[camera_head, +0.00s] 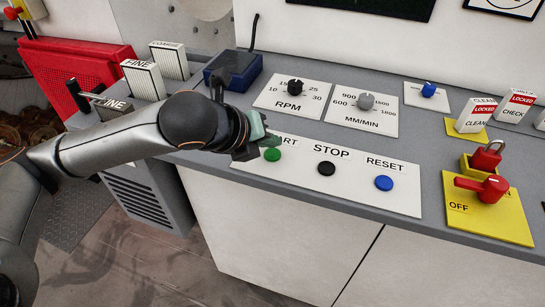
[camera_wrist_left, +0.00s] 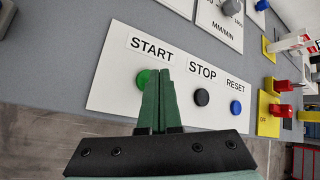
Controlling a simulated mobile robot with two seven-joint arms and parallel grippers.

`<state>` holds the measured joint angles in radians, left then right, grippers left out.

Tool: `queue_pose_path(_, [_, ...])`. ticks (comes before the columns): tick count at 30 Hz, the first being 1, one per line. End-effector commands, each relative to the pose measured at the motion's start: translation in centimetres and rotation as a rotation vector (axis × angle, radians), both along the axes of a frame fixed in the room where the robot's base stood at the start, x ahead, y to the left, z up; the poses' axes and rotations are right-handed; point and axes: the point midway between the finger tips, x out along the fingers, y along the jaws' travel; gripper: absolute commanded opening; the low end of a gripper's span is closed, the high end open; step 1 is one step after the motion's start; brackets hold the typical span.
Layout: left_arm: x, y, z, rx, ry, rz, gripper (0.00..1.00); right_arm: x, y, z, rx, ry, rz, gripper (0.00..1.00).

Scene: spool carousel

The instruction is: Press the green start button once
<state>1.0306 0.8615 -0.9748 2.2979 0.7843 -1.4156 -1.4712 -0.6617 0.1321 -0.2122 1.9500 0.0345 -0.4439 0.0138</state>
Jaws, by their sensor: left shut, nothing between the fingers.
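The green start button (camera_head: 272,154) is on a white panel (camera_head: 300,175) under the partly covered label START. It also shows in the left wrist view (camera_wrist_left: 142,79), partly hidden behind my fingertips. My left gripper (camera_head: 262,137) is shut and empty, with its fingertips just beside the green button. In the left wrist view the shut fingers (camera_wrist_left: 159,75) overlap the button's right side. I cannot tell whether they touch it. My right gripper is not in view.
On the same panel are a black STOP button (camera_head: 326,169) and a blue RESET button (camera_head: 384,183). RPM (camera_head: 295,86) and MM/MIN (camera_head: 366,101) knobs sit behind. A red switch with padlock (camera_head: 488,187) is on a yellow plate at the right. A dark blue box (camera_head: 233,70) stands behind my arm.

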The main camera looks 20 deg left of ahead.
Motion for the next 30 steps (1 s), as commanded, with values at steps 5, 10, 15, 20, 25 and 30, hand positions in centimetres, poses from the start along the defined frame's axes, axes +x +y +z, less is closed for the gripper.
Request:
queue_pose_path(5, [-0.01,0.0,-0.05,0.0,0.0,0.0,0.0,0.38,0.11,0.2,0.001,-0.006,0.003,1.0])
queue_pose_path(10, [-0.01,0.0,-0.05,0.0,0.0,0.0,0.0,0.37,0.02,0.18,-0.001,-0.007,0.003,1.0])
queue_pose_path(15, [-0.01,0.0,-0.05,0.0,0.0,0.0,0.0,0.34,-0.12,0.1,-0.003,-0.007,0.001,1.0])
queue_pose_path(20, [0.0,0.01,-0.05,0.0,0.0,0.0,0.0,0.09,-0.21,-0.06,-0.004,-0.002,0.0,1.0])
queue_pose_path(25, [0.0,0.01,-0.05,0.0,0.0,0.0,0.0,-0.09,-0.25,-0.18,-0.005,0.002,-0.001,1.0])
queue_pose_path(30, [0.0,0.01,-0.05,0.0,0.0,0.0,0.0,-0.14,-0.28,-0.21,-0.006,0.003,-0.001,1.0])
